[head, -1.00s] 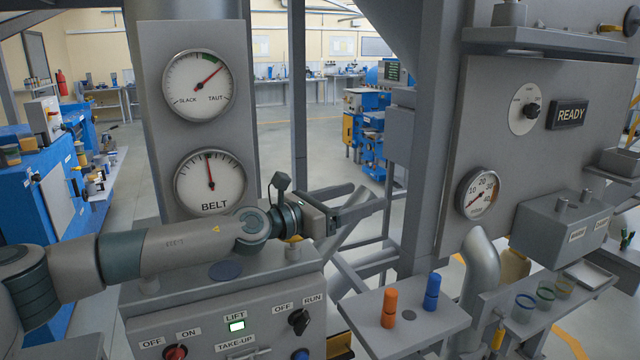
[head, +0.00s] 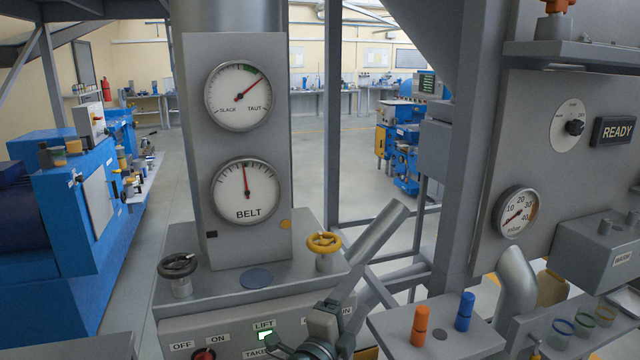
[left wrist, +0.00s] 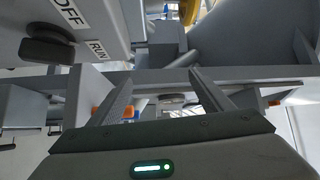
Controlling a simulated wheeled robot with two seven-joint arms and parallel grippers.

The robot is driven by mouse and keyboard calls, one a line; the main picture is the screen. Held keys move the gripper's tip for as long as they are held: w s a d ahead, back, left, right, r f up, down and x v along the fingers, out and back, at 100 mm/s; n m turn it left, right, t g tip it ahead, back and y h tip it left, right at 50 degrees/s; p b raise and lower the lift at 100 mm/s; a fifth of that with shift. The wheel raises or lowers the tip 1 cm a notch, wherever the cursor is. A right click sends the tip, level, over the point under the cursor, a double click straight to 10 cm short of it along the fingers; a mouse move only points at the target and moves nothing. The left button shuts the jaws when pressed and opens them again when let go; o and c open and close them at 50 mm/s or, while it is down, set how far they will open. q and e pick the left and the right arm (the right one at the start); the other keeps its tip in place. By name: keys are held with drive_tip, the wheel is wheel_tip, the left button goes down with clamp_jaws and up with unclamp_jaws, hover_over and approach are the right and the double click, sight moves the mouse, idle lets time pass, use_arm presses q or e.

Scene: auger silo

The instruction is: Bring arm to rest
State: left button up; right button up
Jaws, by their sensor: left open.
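My left gripper (head: 343,290) is low in the middle of the head view, in front of the right part of the control panel (head: 225,338). Its arm comes up from the bottom edge, mostly out of frame. In the left wrist view the two fingers (left wrist: 160,95) stand wide apart with nothing between them. Beyond them runs a grey frame beam (left wrist: 260,78). The OFF/RUN knob (left wrist: 47,48) is close at the upper left there, apart from the fingers. My right gripper is not in view.
A grey slanted pipe (head: 382,232) rises behind the gripper. A black handwheel (head: 178,267) and a yellow handwheel (head: 324,243) stand on the cabinet top. An orange peg (head: 419,325) and a blue peg (head: 465,311) stand on a shelf to the right.

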use_arm(q)
drive_tip(key=s+a+f+n+g+y, duration=0.35)
drive_tip(key=s+a+f+n, duration=0.35)
drive_tip(key=a+f, duration=0.3)
drive_tip(key=s+a+f+n+g+y, duration=0.2)
drive_tip(key=s+a+f+n+y, duration=0.2)
drive_tip(key=s+a+f+n, duration=0.6)
drive_tip(key=s+a+f+n+g+y, duration=0.1)
drive_tip(key=s+a+f+g, duration=0.2)
drive_tip(key=s, duration=0.5)
drive_tip(key=s+a+f+n+g, duration=0.2)
drive_tip(key=s+a+f, duration=0.2)
drive_tip(key=s+f, duration=0.3)
drive_tip(key=s+a+f+n+g+y, duration=0.1)
drive_tip(key=s+a+f+g, duration=0.15)
drive_tip(key=s, duration=0.75)
wheel_tip(320, 180, down, 27)
drive_tip(key=s+a+f+g, duration=0.1)
drive_tip(key=s+f, duration=0.8)
drive_tip(key=f, duration=0.1)
drive_tip(key=s+a+f+g, duration=0.1)
drive_tip(key=s+a+f, duration=0.1)
drive_tip(key=s+f, duration=0.7)
drive_tip(key=shift+s+a+f+m+b, duration=0.3)
drive_tip(key=shift+f+m+b, duration=0.1)
drive_tip(key=shift+f, duration=0.25)
